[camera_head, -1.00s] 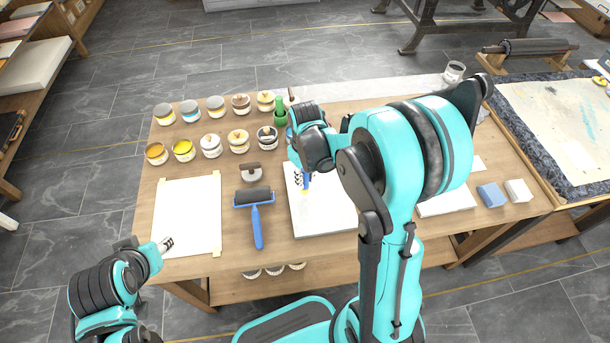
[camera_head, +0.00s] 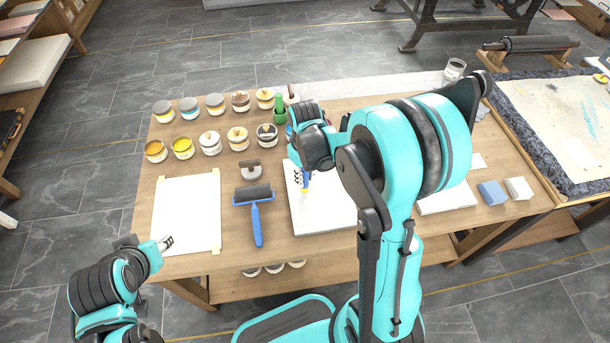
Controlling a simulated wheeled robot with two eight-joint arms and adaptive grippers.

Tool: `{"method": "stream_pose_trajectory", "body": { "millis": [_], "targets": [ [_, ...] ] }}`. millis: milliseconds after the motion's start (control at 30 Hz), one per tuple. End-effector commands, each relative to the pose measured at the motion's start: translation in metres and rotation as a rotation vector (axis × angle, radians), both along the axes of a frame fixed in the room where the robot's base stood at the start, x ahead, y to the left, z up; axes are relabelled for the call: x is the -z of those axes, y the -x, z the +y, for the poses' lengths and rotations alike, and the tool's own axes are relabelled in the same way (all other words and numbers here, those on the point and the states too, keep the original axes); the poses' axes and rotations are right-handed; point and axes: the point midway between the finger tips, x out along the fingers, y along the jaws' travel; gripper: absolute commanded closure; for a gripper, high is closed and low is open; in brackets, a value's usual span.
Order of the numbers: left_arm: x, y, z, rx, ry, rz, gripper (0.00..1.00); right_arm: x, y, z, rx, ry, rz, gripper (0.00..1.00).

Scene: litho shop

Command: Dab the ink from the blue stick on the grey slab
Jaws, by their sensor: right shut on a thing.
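The pale slab (camera_head: 318,219) lies flat at the middle of the wooden table, partly covered by my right arm. My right gripper (camera_head: 304,180) is over its upper left part, shut on the blue stick (camera_head: 305,186), which points down. A small yellow spot (camera_head: 304,191) shows at the stick's lower end, at or just above the slab; I cannot tell if it touches. My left gripper (camera_head: 168,242) is at the lower left corner of the taped white paper, seen small, and it appears empty.
A blue-handled roller (camera_head: 256,216) lies between the white paper (camera_head: 187,212) and the slab. A blue block (camera_head: 491,193) and a white block (camera_head: 518,188) sit at the right.

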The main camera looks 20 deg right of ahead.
Motion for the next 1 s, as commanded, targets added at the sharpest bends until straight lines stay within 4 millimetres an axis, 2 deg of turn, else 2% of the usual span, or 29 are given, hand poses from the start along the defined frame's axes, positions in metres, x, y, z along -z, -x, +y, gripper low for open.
{"method": "stream_pose_trajectory", "body": {
  "millis": [1000],
  "targets": [
    [0.0070,0.0000,0.0000,0.000,0.000,0.000,0.60,0.0081,0.0000,0.0000,0.000,0.000,0.000,1.00]
  ]
}}
